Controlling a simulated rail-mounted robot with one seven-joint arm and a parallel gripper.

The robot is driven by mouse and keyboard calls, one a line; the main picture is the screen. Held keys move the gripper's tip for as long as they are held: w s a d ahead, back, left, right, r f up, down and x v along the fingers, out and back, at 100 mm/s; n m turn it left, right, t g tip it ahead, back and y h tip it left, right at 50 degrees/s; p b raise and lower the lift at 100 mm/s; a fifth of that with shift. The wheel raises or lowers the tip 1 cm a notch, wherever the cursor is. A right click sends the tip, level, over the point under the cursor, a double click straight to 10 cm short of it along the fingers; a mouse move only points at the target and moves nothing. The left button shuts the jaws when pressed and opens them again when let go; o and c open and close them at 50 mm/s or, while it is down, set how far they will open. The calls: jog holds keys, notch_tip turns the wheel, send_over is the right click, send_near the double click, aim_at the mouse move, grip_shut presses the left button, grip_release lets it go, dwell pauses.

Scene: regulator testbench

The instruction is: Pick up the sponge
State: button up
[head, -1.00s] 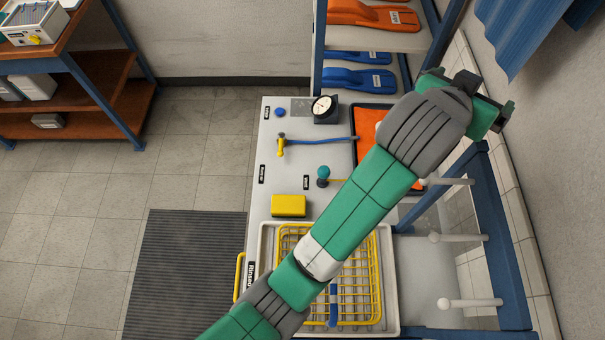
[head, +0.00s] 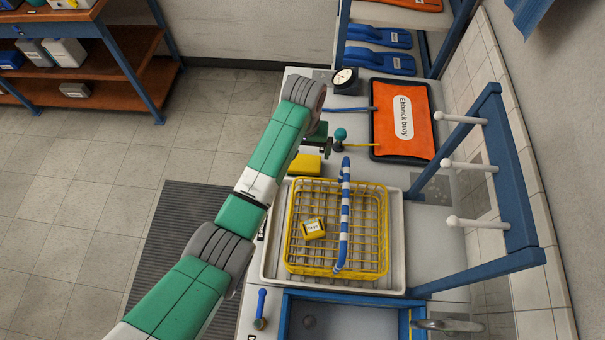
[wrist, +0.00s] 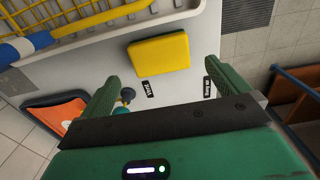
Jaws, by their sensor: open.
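The sponge is a yellow block (head: 305,164) lying flat on the pale bench, just behind the basket, and my arm partly covers it in the head view. In the wrist view the sponge (wrist: 160,53) shows whole, lying just beyond the fingertips and roughly centred between them. My gripper (wrist: 160,75) is open with nothing between its green fingers. In the head view my gripper (head: 318,134) is mostly hidden behind my forearm, close to the sponge. I cannot tell its exact height above the bench.
A yellow wire basket (head: 375,268) with a blue-and-white handle and a small yellow box (head: 313,229) stands in a white tray (head: 270,262). A teal-knobbed valve (head: 340,134), a gauge (head: 345,81) and an orange buoy bag (head: 402,145) are behind. White pegs (head: 465,165) stick out at right.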

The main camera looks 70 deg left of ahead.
aim_at(304, 162)
jog(key=shift+w+a+f, duration=0.1)
jog(key=shift+a+f, duration=0.05)
jog(key=shift+f, duration=0.1)
notch_tip(304, 162, down, 7)
jog(key=shift+f, duration=0.1)
jog(key=c, duration=0.8)
